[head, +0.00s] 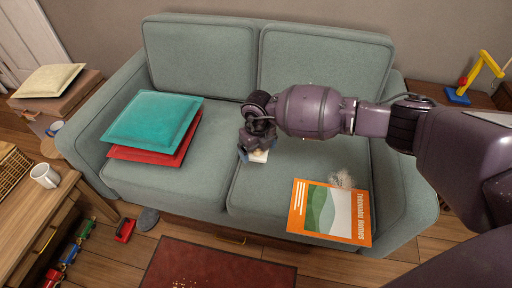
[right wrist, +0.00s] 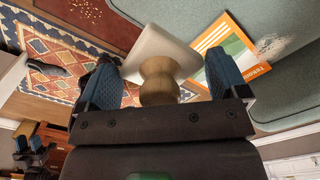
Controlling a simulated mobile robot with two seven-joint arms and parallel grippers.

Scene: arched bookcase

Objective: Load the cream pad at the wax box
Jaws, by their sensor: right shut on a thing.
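The cream pad (right wrist: 158,45) is a pale square block with a round wooden knob (right wrist: 160,82) as its handle. My right gripper (right wrist: 165,88) is shut on this knob, with one blue fingertip on each side. In the head view the right gripper (head: 254,148) hangs over the middle of the sofa, and part of the pad (head: 259,156) shows beneath it. Whether the pad touches the seat I cannot tell. I cannot make out a wax box in either view. A small pair of blue fingers, apparently my left gripper (right wrist: 30,146), shows at the lower left of the right wrist view.
The green sofa (head: 170,188) holds a teal cushion (head: 152,118) on a red cushion (head: 150,155) at left. An orange magazine (head: 300,212) and a greyish fuzzy patch (head: 342,180) lie at right. A white mug (head: 45,175) stands on the wooden desk (head: 35,220).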

